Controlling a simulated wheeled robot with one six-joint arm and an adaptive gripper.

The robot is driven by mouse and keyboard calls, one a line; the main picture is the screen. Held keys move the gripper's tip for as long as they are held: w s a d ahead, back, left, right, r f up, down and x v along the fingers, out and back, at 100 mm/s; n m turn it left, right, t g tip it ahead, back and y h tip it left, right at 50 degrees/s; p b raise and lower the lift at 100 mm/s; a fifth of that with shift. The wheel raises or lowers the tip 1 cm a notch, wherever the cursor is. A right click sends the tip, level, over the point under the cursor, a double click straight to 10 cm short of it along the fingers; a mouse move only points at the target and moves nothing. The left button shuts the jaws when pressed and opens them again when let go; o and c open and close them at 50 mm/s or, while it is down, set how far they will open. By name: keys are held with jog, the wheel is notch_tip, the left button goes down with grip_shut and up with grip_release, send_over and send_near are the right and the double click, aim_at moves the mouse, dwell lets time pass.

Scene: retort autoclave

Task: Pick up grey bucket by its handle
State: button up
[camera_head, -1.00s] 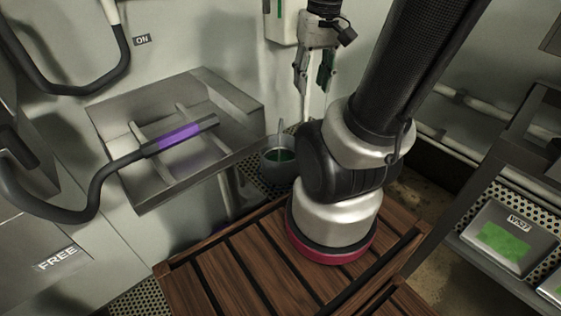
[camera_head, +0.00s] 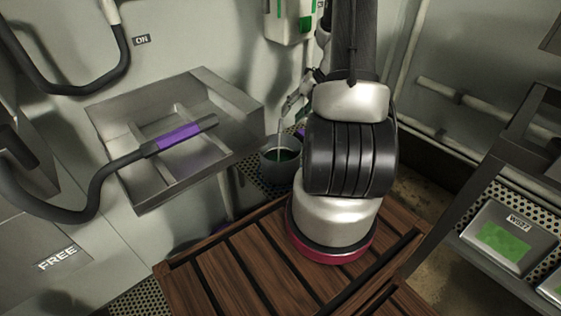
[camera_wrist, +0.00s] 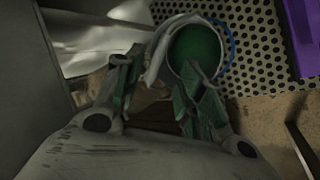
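The grey bucket (camera_head: 270,167) stands on the perforated metal shelf, with its handle (camera_head: 280,127) raised. Its inside looks green. In the wrist view the bucket (camera_wrist: 222,72) is seen from above, just past the fingertips. The pale handle (camera_wrist: 158,56) curves down its left side, into the gap between my fingers. My gripper (camera_wrist: 161,66) is open, with one finger on each side of the handle's lower part. I cannot tell whether a finger touches it. In the head view my arm hides much of my gripper (camera_head: 291,107), which shows just above the bucket.
A metal tray (camera_head: 150,203) on the wall holds a hose with a purple band (camera_head: 180,137) left of the bucket. A wooden slatted platform (camera_head: 215,270) lies in front. A rack with a labelled box (camera_head: 507,238) stands at right. A purple object (camera_wrist: 303,40) is right of the bucket.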

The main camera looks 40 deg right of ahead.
aim_at(280, 124)
jog(key=shift+m, duration=0.4)
jog(key=x, duration=0.7)
jog(key=shift+w+a+f, duration=0.1)
jog(key=shift+a+f, duration=0.2)
grip_shut()
